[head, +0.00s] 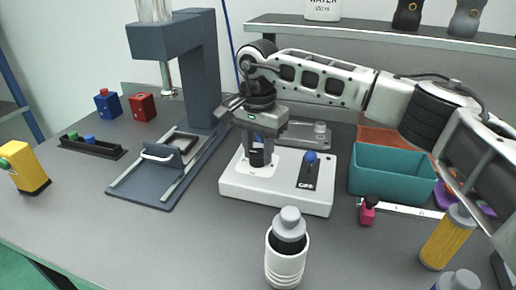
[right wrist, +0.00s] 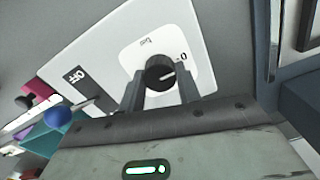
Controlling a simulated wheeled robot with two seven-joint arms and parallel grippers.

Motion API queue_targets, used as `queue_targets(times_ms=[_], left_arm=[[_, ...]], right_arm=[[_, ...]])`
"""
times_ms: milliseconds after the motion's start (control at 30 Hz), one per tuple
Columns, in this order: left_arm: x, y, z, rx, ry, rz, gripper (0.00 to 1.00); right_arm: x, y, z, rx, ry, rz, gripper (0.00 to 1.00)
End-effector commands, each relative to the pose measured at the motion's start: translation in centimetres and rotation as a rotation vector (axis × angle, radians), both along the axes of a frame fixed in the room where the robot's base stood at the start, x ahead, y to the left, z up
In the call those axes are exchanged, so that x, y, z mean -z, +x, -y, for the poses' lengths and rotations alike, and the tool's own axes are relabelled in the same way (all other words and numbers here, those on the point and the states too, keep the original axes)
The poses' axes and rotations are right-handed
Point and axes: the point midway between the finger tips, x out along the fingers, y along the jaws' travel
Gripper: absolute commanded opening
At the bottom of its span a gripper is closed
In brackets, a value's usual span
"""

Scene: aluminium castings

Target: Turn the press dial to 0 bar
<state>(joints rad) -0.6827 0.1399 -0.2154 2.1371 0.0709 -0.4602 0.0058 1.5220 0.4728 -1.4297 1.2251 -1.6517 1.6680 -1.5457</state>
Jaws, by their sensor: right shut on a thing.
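The press dial is a round black knob (right wrist: 158,74) on a white plate of the white control box (head: 300,198). In the right wrist view its white pointer line points right and slightly up, near a small 0 mark (right wrist: 183,57). I cannot tell whether it lines up exactly. Another small mark (right wrist: 146,41), too small to read surely, is at the plate's upper left. My right gripper (right wrist: 161,86) comes down over the box, its two fingers shut on the dial's sides. In the head view the gripper (head: 257,152) largely hides the dial. My left gripper is not in view.
A blue-knobbed lever (head: 311,158) stands on the same box, right of the dial. The dark blue press (head: 205,70) is to the left. A teal bin (head: 392,178) and pink bottle (head: 368,210) are to the right. A white grey-capped bottle (head: 286,255) stands in front.

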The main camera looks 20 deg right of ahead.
Motion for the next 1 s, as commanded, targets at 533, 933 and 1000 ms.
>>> queue_targets(times_ms=[533,933,1000], left_arm=[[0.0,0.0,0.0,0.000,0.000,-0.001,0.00],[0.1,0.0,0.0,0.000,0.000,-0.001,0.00],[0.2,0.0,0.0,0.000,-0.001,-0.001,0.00]], right_arm=[[-0.2,0.1,-0.1,-0.011,0.002,0.005,0.55],[-1.0,0.1,0.0,-0.010,0.001,0.004,0.55],[-2.1,0.1,0.0,-0.010,0.002,0.006,0.55]])
